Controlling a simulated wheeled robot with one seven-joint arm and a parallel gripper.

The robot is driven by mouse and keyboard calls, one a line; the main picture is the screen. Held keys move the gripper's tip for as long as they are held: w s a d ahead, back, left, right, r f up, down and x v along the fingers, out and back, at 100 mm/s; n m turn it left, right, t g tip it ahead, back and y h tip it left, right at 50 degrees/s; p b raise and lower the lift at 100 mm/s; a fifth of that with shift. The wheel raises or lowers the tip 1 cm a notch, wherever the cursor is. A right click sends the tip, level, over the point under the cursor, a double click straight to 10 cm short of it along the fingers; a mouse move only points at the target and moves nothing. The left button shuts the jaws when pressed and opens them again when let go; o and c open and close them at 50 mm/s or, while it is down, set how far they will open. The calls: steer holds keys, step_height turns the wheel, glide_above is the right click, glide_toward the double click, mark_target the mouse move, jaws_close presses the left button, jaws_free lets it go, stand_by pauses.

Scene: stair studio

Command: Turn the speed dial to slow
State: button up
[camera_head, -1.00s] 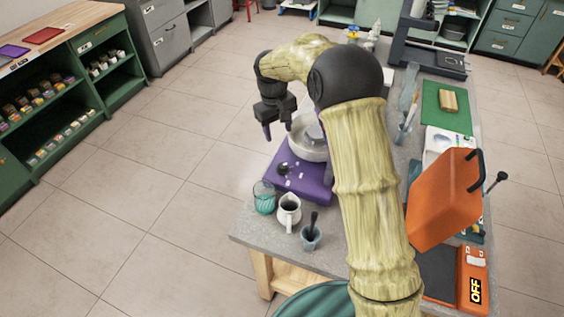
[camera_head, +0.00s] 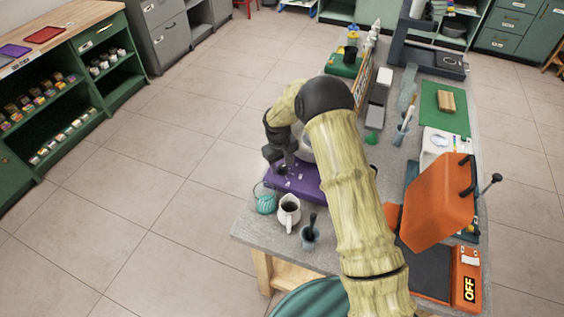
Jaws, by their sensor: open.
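The purple machine (camera_head: 312,188) sits at the left side of the workbench, with a pale round bowl or wheel (camera_head: 308,152) partly behind my arm. Small pale marks show on the machine's top near my gripper. The speed dial cannot be made out; my gripper covers that part. My gripper (camera_head: 280,170) is open, pointing down at the machine's left top. I cannot tell whether it touches anything. My arm hides much of the machine's right side.
A teal glass (camera_head: 266,203), a white jug (camera_head: 289,211) and a grey-blue cup with a dark tool (camera_head: 310,235) stand close in front of the machine. An orange press (camera_head: 440,205) with an OFF label stands at right. A green mat (camera_head: 432,112) lies behind.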

steer(key=shift+f, duration=0.1)
steer(key=c, duration=1)
